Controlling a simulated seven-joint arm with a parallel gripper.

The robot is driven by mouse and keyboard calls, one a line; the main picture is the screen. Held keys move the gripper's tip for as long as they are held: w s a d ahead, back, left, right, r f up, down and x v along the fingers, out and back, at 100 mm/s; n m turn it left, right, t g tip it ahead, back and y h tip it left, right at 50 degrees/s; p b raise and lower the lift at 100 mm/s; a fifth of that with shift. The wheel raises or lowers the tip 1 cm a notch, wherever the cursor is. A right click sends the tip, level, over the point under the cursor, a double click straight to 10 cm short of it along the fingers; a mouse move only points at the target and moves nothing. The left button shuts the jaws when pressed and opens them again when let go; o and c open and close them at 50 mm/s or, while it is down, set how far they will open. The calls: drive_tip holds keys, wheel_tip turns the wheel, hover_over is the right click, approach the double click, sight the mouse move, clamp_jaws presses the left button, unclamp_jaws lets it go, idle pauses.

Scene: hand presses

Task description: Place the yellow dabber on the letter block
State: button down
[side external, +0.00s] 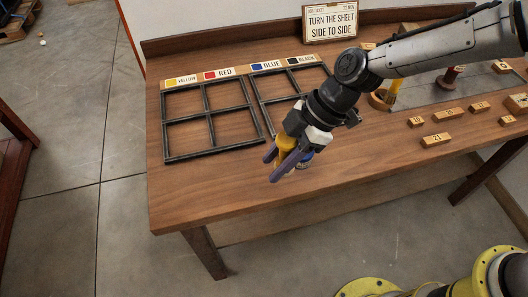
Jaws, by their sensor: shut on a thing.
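I cannot tell which thing is the letter block. Another yellow upright piece (395,88) stands by a round wooden piece (380,100), partly behind my arm.
Black divided frames (206,118) lie at the left and middle of the wooden table (180,200), below colour labels (222,73). A sign (330,22) stands at the back. A dark red spool-like piece (451,76) stands on a grey plate.

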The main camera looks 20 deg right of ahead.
drive_tip(key=shift+s+d+r, duration=0.2)
drive_tip(key=shift+d, duration=0.05)
